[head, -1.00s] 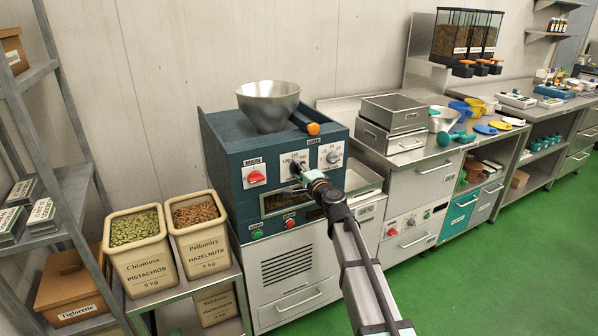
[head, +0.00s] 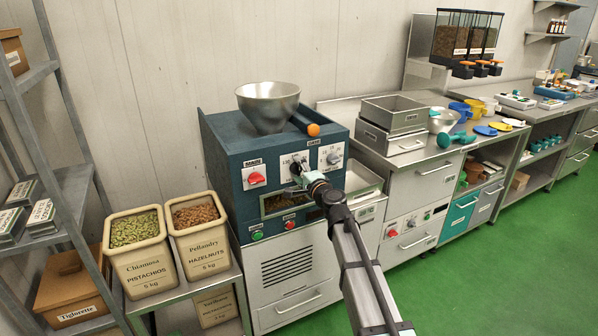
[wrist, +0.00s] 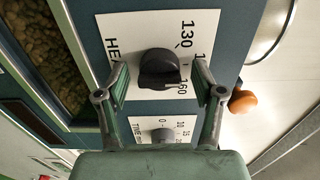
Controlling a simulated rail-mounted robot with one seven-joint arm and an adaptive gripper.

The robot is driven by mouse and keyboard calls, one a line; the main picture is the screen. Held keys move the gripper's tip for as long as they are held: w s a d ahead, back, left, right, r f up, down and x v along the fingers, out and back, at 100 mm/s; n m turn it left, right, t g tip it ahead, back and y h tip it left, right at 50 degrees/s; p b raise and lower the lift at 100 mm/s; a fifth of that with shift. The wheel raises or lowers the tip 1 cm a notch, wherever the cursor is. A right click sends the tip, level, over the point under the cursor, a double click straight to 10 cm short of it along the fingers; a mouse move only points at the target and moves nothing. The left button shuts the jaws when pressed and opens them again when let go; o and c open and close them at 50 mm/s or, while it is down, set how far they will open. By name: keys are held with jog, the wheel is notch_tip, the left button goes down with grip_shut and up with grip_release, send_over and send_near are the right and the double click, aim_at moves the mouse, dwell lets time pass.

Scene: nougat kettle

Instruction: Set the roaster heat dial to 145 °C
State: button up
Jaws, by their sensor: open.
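The heat dial is a black knob on a white plate on the roaster's front; it shows in the head view (head: 299,163) and in the wrist view (wrist: 160,69). In the wrist view the plate reads 130 above right of the knob and 160 below right; the number between them is mostly hidden by a finger. I cannot read the knob's exact setting. My gripper (wrist: 161,78) is open, with one finger on each side of the knob and visible gaps between. In the head view my gripper (head: 298,186) is just in front of and below the dial.
The roaster (head: 225,150) also carries a red main switch (head: 257,178) left of the dial and a timer dial (head: 332,156) to its right. An orange-tipped handle (head: 313,130) juts out above. Nut bins (head: 140,260) stand left.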

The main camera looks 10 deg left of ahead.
jog(key=v, duration=1.2)
